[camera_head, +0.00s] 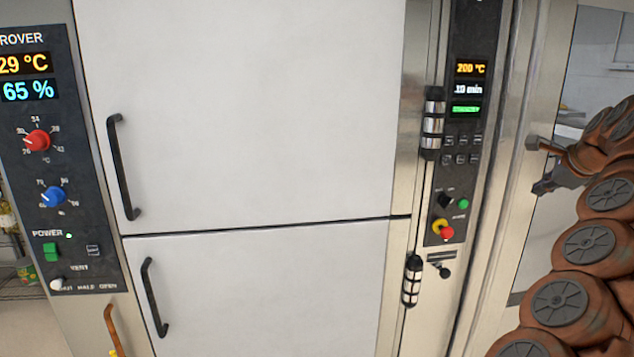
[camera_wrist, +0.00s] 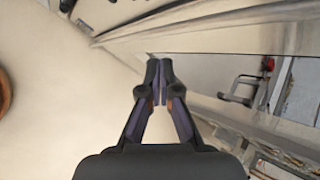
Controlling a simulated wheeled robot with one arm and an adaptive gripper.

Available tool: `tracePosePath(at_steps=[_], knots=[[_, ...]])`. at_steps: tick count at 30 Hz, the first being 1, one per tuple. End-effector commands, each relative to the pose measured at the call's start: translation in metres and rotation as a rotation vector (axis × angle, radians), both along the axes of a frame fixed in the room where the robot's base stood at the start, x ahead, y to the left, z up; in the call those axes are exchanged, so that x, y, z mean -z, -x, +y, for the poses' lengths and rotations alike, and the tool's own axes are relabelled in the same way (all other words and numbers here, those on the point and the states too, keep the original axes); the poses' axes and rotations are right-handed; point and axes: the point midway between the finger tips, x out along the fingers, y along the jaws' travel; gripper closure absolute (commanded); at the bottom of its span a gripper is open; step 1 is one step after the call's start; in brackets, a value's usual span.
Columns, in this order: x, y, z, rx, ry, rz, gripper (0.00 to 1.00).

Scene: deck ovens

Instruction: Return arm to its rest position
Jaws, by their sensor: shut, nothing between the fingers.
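My gripper (camera_head: 541,164) is at the right side of the head view, at the end of my bent orange-brown arm. It points left, in front of the oven's right-hand frame. In the wrist view my gripper (camera_wrist: 159,72) has its two dark fingers brought together at the tips. The fingers are shut and hold nothing. I cannot tell from the head view how far the fingertips are from the metal frame behind them.
White prover doors (camera_head: 240,110) with black handles fill the middle, both shut. A prover control panel (camera_head: 45,150) stands left. An oven control panel (camera_head: 465,120) with lit displays is left of my gripper. A shelf rack (camera_wrist: 290,90) shows in the wrist view.

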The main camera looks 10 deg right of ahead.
Motion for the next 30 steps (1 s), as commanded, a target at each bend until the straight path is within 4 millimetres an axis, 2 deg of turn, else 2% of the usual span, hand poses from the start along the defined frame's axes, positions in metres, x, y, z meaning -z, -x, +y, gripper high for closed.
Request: tracePosePath(at_steps=[11,17,20,23,30], knots=[[-0.007,-0.024,0.054,-0.189,0.059,0.023,1.0],[-0.012,-0.034,0.095,-0.333,0.114,0.039,1.0],[-0.015,-0.037,0.124,-0.43,0.154,0.05,1.0],[-0.015,-0.04,0.164,-0.562,0.21,0.068,1.0],[-0.008,-0.025,0.262,-0.889,0.359,0.121,1.0]])
